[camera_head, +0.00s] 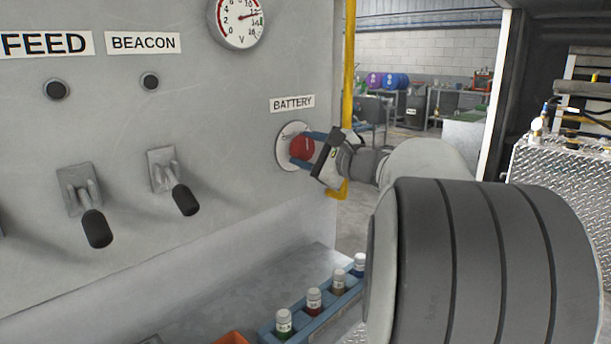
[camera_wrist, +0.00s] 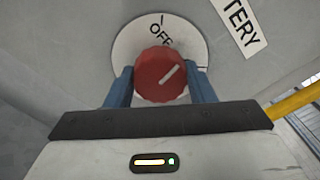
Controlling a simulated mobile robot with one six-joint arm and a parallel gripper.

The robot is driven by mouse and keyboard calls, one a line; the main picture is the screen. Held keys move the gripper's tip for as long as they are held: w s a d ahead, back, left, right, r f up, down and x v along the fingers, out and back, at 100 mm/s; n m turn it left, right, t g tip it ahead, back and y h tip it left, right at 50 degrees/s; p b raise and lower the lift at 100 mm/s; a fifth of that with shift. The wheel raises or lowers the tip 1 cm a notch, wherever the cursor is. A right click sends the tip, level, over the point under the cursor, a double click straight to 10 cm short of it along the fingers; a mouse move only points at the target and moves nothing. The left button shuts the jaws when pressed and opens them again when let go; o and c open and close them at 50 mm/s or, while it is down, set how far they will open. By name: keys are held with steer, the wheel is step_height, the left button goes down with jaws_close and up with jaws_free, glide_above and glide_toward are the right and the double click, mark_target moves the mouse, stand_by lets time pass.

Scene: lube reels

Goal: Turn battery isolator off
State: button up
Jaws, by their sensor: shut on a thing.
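The battery isolator is a red round knob (camera_head: 301,149) on a white disc (camera_head: 287,158), under the BATTERY label (camera_head: 292,103) on the grey panel. In the wrist view the red knob (camera_wrist: 160,75) has a pale line that slants up to the right. The disc (camera_wrist: 125,48) shows the word OFF with a tick at its top and another mark at the right. The pale line points between these two marks. My gripper (camera_wrist: 160,85) has its blue fingers on both sides of the knob and is shut on it. It also shows in the head view (camera_head: 307,148).
Two toggle levers (camera_head: 85,205) (camera_head: 176,182) stick out of the panel to the left, with a gauge (camera_head: 237,20) above. A blue rack (camera_head: 320,318) of small bottles stands below. A yellow pipe (camera_head: 349,60) runs up beside the panel edge.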

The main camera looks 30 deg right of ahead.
steer(key=n+b, duration=0.2)
steer(key=b, duration=0.1)
steer(key=n+b, duration=0.2)
steer(key=b, duration=0.1)
steer(key=shift+f+b, duration=0.35)
steer(key=shift+f, duration=0.05)
steer(key=n+b, duration=0.3)
steer(key=shift+r+b, duration=0.2)
steer(key=shift+b, duration=0.2)
steer(key=shift+r+n, duration=0.1)
steer(key=shift+n, duration=0.3)
steer(key=o, duration=1)
steer(key=shift+r, duration=0.1)
steer(key=shift+p+v, duration=0.35)
steer(key=shift+v, duration=3.6)
